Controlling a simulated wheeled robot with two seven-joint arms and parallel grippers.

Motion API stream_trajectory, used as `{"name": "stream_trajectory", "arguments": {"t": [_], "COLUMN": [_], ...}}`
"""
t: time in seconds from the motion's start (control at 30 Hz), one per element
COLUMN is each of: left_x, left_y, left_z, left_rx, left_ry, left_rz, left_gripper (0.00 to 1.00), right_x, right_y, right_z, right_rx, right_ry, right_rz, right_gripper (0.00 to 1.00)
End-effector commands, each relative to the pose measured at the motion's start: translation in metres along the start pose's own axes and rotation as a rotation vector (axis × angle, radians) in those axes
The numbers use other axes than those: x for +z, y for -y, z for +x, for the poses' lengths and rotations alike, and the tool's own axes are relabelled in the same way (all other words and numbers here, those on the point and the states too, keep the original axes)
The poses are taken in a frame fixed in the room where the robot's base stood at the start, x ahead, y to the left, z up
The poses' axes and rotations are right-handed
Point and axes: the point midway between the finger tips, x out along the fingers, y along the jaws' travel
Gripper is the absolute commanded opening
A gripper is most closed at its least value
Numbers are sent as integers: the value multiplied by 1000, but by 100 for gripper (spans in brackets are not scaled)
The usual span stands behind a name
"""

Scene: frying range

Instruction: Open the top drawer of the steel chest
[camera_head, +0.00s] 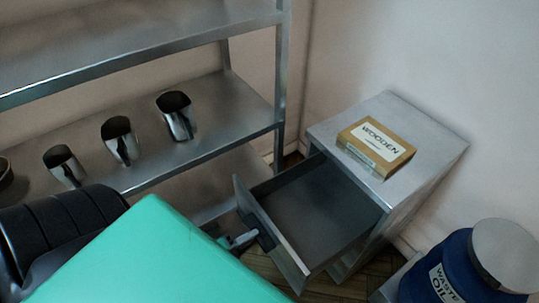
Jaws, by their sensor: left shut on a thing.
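The steel chest (422,150) stands on the right against the wall. Its top drawer (318,215) is pulled well out, and its dark inside looks empty. My left gripper (257,237) is at the drawer's front panel, shut on the drawer handle. The handle itself is mostly hidden by the gripper. Part of the gripper and its arm is hidden behind a large green surface in the foreground. My right gripper does not show.
A box labelled WOODEN (376,145) lies on the chest top. A steel shelf rack (215,95) with several metal jugs (176,116) stands at the left. A blue waste oil drum (455,272) stands at the lower right, close to the chest.

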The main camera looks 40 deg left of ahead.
Motion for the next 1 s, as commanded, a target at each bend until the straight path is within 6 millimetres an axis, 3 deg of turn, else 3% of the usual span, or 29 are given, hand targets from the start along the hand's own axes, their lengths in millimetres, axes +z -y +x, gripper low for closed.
{"name": "stream_trajectory", "arguments": {"t": [0.23,0.67,0.7,0.8,1.0], "left_x": [0,-1,-1,0,0], "left_y": [0,0,0,0,0], "left_z": [-28,-33,-33,-33,-33], "left_rx": [-1,1,1,1,1], "left_ry": [0,-1,-1,0,0], "left_rz": [1,1,1,1,0], "left_gripper": [0,0,15,34,35], "right_x": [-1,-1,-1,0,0], "right_y": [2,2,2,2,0], "right_z": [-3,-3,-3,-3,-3], "right_rx": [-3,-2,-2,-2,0], "right_ry": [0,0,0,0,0], "right_rz": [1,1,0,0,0], "right_gripper": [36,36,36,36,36]}}
